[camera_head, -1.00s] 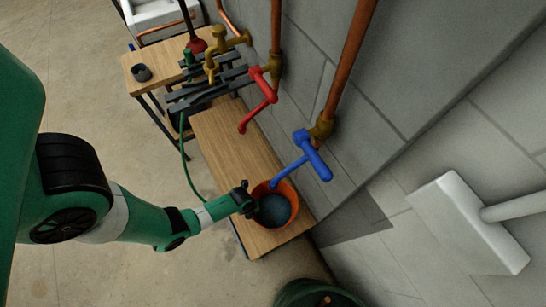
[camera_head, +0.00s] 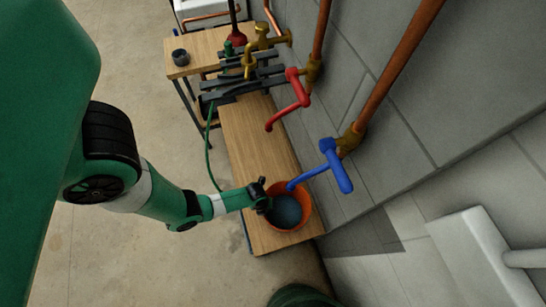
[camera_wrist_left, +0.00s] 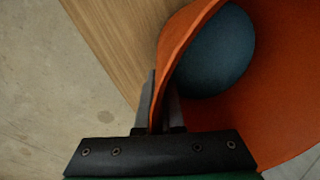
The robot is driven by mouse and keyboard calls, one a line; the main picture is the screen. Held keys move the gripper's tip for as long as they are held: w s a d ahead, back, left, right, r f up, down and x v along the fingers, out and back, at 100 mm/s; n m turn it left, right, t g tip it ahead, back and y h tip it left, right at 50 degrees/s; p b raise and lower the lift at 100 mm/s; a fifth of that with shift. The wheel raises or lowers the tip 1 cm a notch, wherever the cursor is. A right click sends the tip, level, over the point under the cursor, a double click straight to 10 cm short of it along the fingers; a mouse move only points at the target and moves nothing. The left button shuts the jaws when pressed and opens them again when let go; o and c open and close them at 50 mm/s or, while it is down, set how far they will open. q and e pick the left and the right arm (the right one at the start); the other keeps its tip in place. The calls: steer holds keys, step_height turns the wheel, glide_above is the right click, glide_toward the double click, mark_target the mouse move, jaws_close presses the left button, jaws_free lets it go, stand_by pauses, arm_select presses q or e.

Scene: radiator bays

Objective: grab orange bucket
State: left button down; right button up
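The orange bucket (camera_head: 306,212) stands at the near end of the wooden bench, under the blue valve's spout. A dark blue-grey round surface (camera_head: 283,211) shows inside it, and I cannot tell whether it is liquid or solid. My left gripper (camera_head: 264,196) is at the bucket's left rim. In the left wrist view the bucket wall (camera_wrist_left: 270,105) fills the right side, and the fingers (camera_wrist_left: 160,103) stand close on either side of its rim, shut on it. The bucket looks upright and on the bench. My right gripper is not in view.
The wooden bench (camera_head: 250,140) runs along the grey wall. The blue valve (camera_head: 336,166) and red valve (camera_head: 296,88) jut over it. Dark bars (camera_head: 240,85) and a green hose (camera_head: 209,150) are farther back. A dark green round container (camera_head: 300,297) stands at the bottom edge.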

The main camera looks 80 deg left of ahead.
arm_select(q)
steer(key=shift+r+p, duration=0.4)
steer(key=shift+r, duration=0.25)
step_height(320, 180, up, 2)
steer(key=shift+w+r+p, duration=0.1)
steer(key=shift+p, duration=0.9)
steer(key=s+d+r+p, duration=0.2)
steer(key=d+r+p, duration=0.7)
steer(key=d, duration=0.4)
steer(key=shift+s+d, duration=0.3)
steer(key=shift+d, duration=0.1)
